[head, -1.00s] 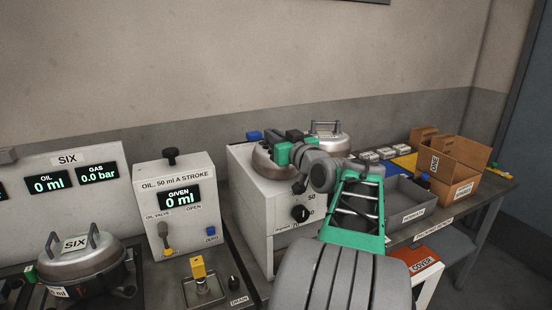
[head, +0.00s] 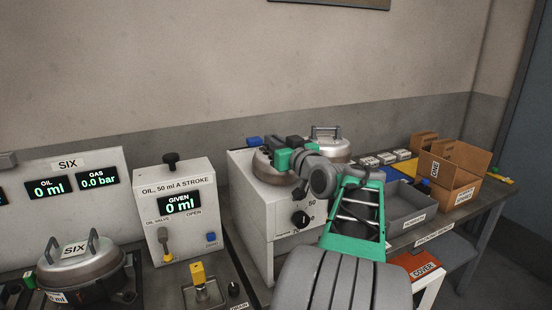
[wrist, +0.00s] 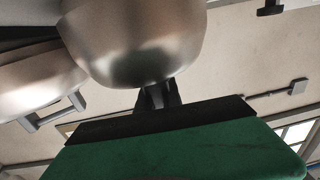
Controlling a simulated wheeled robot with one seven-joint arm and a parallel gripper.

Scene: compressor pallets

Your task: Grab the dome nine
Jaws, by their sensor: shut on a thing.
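Two metal domes sit at the white cabinet with a dial. The nearer dome (head: 262,166) is at the cabinet's top, mostly behind my gripper (head: 281,152). The other dome (head: 334,148), with a bar handle on top, is just behind and to the right. I cannot read a nine on either. In the wrist view my gripper (wrist: 158,96) is shut at the rounded underside of the large dome (wrist: 135,45). The grip on its handle is largely hidden by the dome and the jaws. The second dome (wrist: 35,85) and its handle show at the left.
The white cabinet (head: 270,225) stands on the bench. A dome marked SIX (head: 80,262) and the oil unit (head: 178,205) are at the left. A grey tray (head: 405,205), cardboard boxes (head: 455,170) and a red COVER holder (head: 420,266) are at the right.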

